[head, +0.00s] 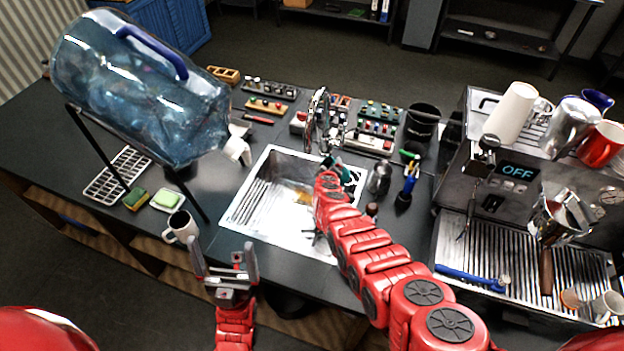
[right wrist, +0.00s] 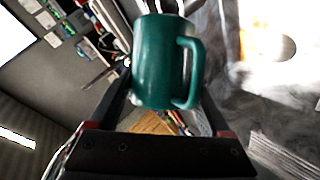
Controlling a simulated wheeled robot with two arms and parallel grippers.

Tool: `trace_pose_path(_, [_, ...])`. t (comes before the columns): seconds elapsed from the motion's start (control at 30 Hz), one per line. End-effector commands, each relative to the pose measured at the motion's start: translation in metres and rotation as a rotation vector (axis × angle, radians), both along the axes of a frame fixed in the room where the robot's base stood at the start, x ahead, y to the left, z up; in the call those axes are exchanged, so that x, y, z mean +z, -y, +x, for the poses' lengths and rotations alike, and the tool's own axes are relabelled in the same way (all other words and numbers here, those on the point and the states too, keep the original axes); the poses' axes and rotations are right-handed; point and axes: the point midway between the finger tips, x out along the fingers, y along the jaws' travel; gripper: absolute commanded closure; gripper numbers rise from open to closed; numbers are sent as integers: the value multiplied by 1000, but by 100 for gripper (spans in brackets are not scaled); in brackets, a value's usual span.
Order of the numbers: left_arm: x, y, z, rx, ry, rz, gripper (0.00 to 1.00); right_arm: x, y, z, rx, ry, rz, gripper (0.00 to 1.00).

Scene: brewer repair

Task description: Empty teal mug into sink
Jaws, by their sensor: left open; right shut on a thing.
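The teal mug (right wrist: 160,62) fills the middle of the right wrist view, with its handle to the right. My right gripper (right wrist: 165,92) is shut on it, with a finger on either side. In the head view a little of the mug's teal shows at the end of my right arm, over the far right part of the sink (head: 262,222); the arm and gripper hide most of it. A brown-orange patch shows on the sink floor. The mug's inside is hidden and its tilt is hard to tell. My left gripper (head: 224,256) is open and empty, in front of the sink.
A white mug (head: 180,228) with dark contents stands left of my left gripper. A big blue water bottle (head: 140,95) leans on a black stand at left. A metal pitcher (head: 379,180) stands right of the sink, and the espresso machine (head: 520,200) further right.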

Motion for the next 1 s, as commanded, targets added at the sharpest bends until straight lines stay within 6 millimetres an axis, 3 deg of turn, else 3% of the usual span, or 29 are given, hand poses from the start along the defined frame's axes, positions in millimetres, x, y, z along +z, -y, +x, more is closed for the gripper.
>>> trace_pose_path(0.17, [-2, 0, 0, 0, 0, 0, 0, -3, 6, 0, -5, 2, 80, 88])
trace_pose_path(1.0, [0, 0, 0, 0, 0, 0, 0, 32, 35, 0, -5, 27, 432, 88])
